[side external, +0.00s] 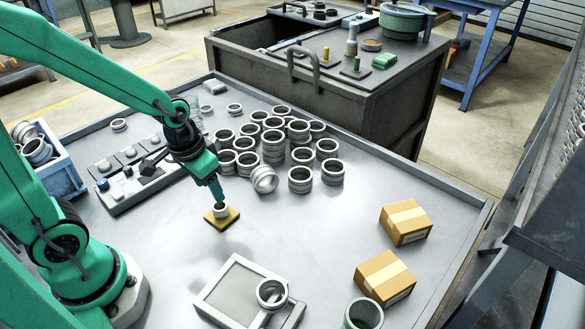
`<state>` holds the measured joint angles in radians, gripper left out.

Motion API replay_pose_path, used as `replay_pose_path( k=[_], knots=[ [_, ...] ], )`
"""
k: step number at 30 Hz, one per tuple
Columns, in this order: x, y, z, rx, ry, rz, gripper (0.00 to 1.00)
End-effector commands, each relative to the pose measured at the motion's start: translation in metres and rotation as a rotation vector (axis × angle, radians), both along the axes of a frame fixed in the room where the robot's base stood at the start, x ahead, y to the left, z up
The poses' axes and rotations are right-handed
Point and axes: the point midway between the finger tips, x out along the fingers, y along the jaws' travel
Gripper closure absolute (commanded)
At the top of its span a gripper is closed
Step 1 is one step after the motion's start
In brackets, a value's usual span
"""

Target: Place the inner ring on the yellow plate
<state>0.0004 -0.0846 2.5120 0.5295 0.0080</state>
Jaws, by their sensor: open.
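The yellow plate (232,222) lies flat on the grey table, left of the middle. A small metal inner ring (222,213) sits on the plate, looking upright with its opening up. My gripper (218,199) points down directly above the ring, and its tips are at the ring's top. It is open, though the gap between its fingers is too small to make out. I cannot tell whether the fingertips touch the ring or reach into its opening. My gripper hides part of the ring's top.
Several larger metal rings (274,148) stand grouped behind the plate. A panel with knobs (130,172) is at left. A scale-like tray (238,290) with a ring (271,293) is in front. Two cardboard boxes (405,222) (385,278) stand at right. The table between plate and boxes is clear.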

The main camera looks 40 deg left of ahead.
Motion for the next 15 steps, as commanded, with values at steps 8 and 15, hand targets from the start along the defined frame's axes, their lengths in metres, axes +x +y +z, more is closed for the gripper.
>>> replay_pose_path(
  k=[8,15],
  knots=[
    [-0.004,0.000,0.029,0.000,-0.004,0.000,0.45],
    [-0.008,0.000,0.042,0.000,-0.001,0.000,0.45]
  ],
)
